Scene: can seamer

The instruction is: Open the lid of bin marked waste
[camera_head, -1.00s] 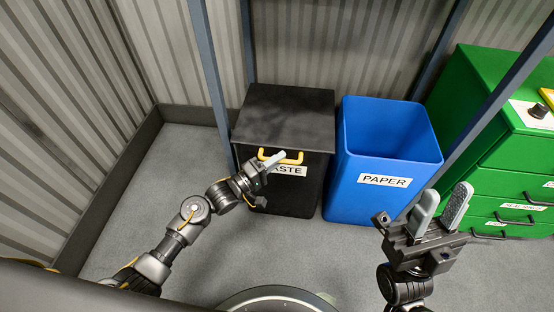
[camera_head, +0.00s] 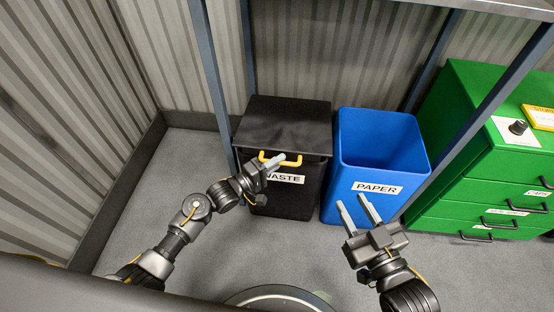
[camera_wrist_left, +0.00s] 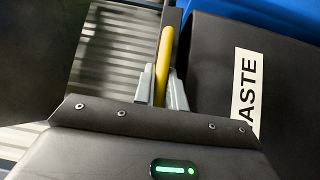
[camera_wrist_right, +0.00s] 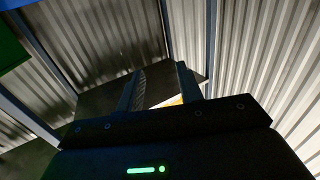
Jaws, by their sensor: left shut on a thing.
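The black waste bin (camera_head: 295,205) stands against the back, with a white label that my left gripper partly covers in the head view. Its flat black lid (camera_head: 285,125) looks down on the bin. A yellow handle (camera_head: 292,161) sits at the lid's front edge. My left gripper (camera_head: 274,161) is at this handle, and in the left wrist view its fingers (camera_wrist_left: 162,82) are shut on the yellow bar (camera_wrist_left: 163,55). My right gripper (camera_head: 352,200) is open and empty in front of the blue bin; its spread fingers also show in the right wrist view (camera_wrist_right: 160,72).
The open blue paper bin (camera_head: 350,200) stands right beside the waste bin. A green drawer cabinet (camera_head: 470,190) is at the right. A grey frame post (camera_head: 212,75) rises at the waste bin's left. The floor (camera_head: 165,190) left of the bin is clear.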

